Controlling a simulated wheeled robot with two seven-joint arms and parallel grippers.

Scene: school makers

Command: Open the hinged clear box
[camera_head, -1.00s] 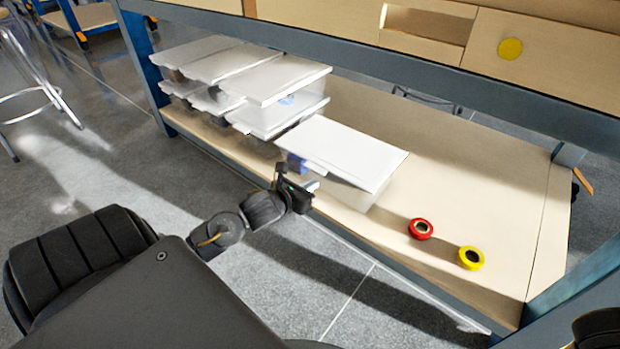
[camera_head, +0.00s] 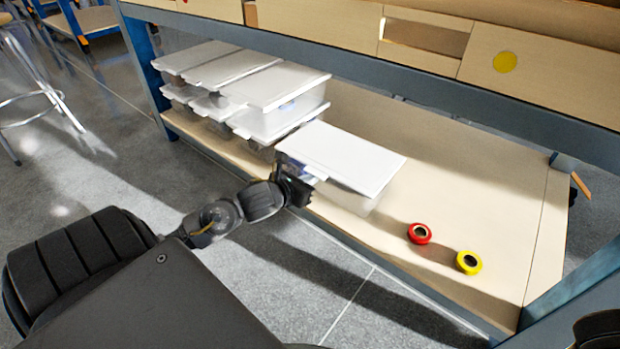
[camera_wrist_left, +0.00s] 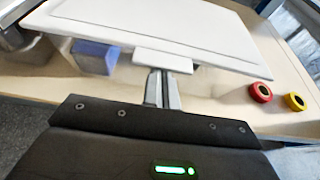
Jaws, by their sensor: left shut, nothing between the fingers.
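The clear box (camera_head: 350,197) with a white lid (camera_head: 340,158) stands alone on the lower wooden shelf, right of the stacked boxes. Its lid looks closed. My left gripper (camera_head: 303,185) is at the box's front left edge in the head view. In the left wrist view the shut fingers (camera_wrist_left: 162,92) are close to the tab (camera_wrist_left: 162,62) on the lid's near edge, with nothing between them. I cannot tell whether they touch the tab. A blue item (camera_wrist_left: 95,57) shows in the box, left of the fingers. My right gripper is not in view.
Several similar boxes with white lids (camera_head: 250,82) are stacked to the left on the shelf (camera_head: 490,190). A red tape roll (camera_head: 419,233) and a yellow tape roll (camera_head: 468,262) lie to the right. A blue-grey table beam (camera_head: 400,85) runs above the shelf.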

